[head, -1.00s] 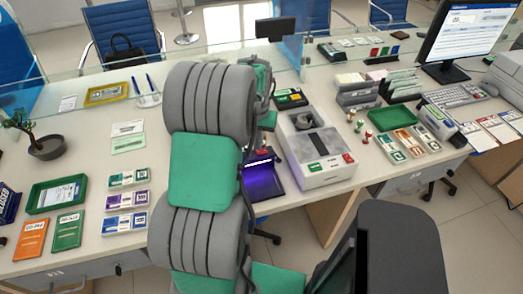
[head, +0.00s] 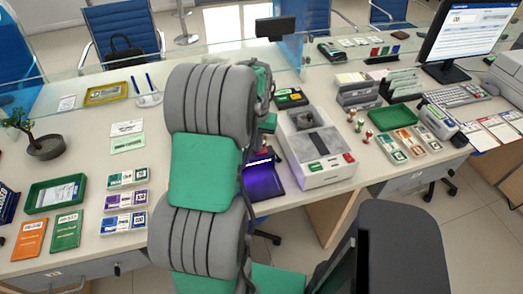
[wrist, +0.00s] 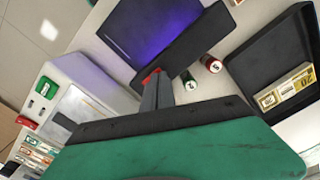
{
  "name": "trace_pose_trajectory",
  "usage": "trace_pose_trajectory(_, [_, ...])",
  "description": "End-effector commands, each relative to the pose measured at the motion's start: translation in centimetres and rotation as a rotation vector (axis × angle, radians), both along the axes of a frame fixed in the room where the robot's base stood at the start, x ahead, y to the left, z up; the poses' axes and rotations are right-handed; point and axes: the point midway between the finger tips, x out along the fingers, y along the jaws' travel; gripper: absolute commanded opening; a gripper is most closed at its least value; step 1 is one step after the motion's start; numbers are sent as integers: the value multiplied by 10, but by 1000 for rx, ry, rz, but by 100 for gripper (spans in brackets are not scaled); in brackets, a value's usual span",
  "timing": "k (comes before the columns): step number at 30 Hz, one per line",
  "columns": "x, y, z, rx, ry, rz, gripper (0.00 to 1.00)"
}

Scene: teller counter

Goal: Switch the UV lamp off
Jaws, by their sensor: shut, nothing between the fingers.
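The UV lamp (head: 262,180) is a dark unit on the counter, partly hidden behind my arm in the head view. Its plate glows violet, so it is lit. In the wrist view the lamp (wrist: 145,35) shows at the top, with a dark hood (wrist: 185,47) across it. A small red switch (wrist: 149,77) sits by the hood's lower left end. My gripper (wrist: 154,86) is shut and empty, its fingertips right at the red switch; I cannot tell whether they touch it. My arm hides the gripper in the head view.
A pale counting machine (head: 318,150) stands right of the lamp. In the wrist view two small dark cylinders (wrist: 210,63) stand close right of the fingers, and a black tray (wrist: 250,105) with banded notes lies further right. A glass screen (head: 130,75) runs behind the counter.

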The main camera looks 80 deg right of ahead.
Motion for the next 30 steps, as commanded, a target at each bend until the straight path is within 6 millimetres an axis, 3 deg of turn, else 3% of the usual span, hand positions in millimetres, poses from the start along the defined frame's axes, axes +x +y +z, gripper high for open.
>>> trace_pose_trajectory(17, [0,0,-6,0,0,0,0])
trace_pose_trajectory(30, [0,0,35,-1,0,0,0])
